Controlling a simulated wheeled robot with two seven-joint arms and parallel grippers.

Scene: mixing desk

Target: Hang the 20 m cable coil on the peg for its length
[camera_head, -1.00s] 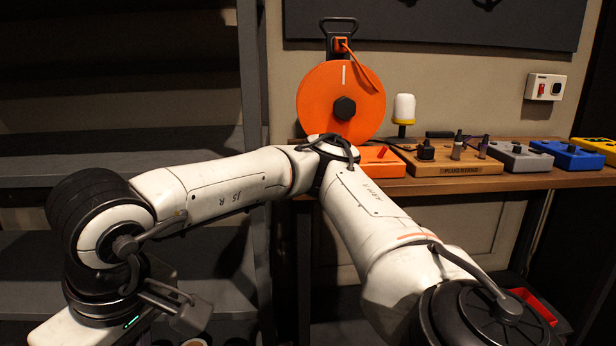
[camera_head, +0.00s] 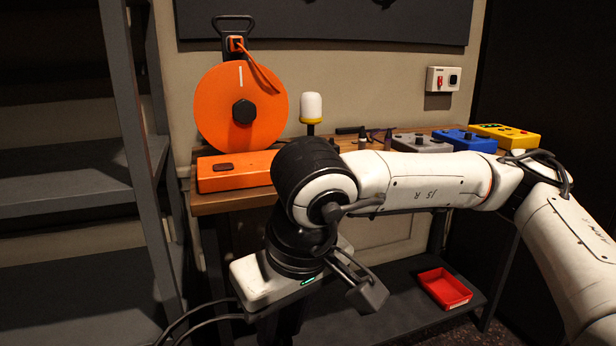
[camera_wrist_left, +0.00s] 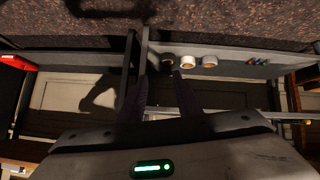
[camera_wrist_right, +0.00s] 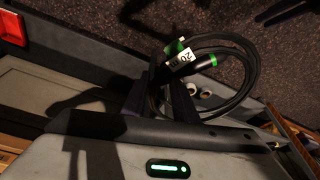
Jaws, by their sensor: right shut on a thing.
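The black cable coil (camera_wrist_right: 256,78) shows in the right wrist view, with green bands and a white label (camera_wrist_right: 183,61) reading 20. My right gripper (camera_wrist_right: 158,75) is shut on it, and the loop hangs out past the fingers. In the head view my right gripper's body is low in the middle, in front of the desk. Thin black cable loops show beside it at the lower left. My left gripper (camera_wrist_left: 158,85) is open and empty in the left wrist view, and is outside the head view. No peg can be made out.
A wooden desk (camera_head: 226,203) holds an orange cable reel (camera_head: 215,110), a white lamp (camera_head: 311,107), an orange box (camera_head: 235,178), and grey, blue and yellow boxes. A dark shelf rack (camera_head: 65,183) stands at left. A red tray (camera_head: 444,288) lies on the low shelf.

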